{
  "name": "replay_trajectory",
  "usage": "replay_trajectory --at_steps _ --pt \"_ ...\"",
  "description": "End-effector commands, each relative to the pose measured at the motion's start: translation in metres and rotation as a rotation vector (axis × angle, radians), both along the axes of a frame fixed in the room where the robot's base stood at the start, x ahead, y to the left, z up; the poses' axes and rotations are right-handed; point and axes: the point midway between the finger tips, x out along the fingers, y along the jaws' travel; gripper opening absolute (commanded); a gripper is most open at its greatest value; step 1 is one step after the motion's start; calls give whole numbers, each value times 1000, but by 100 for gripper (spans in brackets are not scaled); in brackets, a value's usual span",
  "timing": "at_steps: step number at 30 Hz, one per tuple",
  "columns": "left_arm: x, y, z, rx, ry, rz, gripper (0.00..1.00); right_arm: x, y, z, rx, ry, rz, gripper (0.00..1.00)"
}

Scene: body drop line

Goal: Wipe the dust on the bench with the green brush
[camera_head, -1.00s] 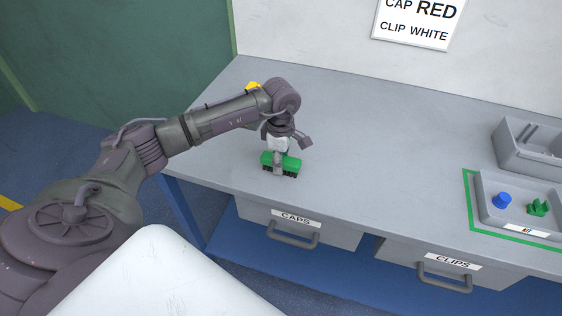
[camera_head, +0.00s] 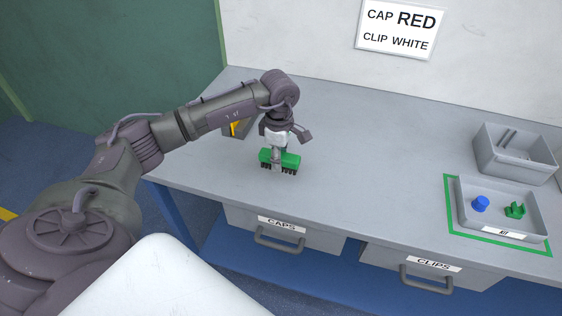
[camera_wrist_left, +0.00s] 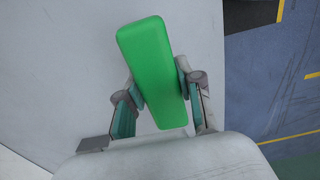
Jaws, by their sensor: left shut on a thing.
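The green brush (camera_head: 290,158) has a green block and dark bristles pointing down. My left gripper (camera_head: 277,163) is shut on it, over the left front part of the bench (camera_head: 370,190). In the left wrist view the green block (camera_wrist_left: 150,60) lies between the two fingers of my left gripper (camera_wrist_left: 160,97). I cannot tell whether the bristles touch the bench top. No dust can be made out on the grey surface. My right gripper is not in view.
A grey tray (camera_head: 535,238) with a blue cap (camera_head: 480,204) and a green clip (camera_head: 515,210) sits inside a green outline at the right. A grey bin (camera_head: 490,165) stands behind it. A yellow and dark thing (camera_head: 241,127) is partly behind my arm. The bench middle is clear.

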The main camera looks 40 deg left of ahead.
Motion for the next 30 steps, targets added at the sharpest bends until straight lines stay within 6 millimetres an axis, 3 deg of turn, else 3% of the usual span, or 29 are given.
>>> replay_trajectory --at_steps 8,25,30 --pt "-1 5 23 1 -1 7 3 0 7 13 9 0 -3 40" --pt "-1 4 23 0 -1 6 3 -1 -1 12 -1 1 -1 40" --pt "3 -10 23 -4 0 -29 3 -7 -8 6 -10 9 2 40"
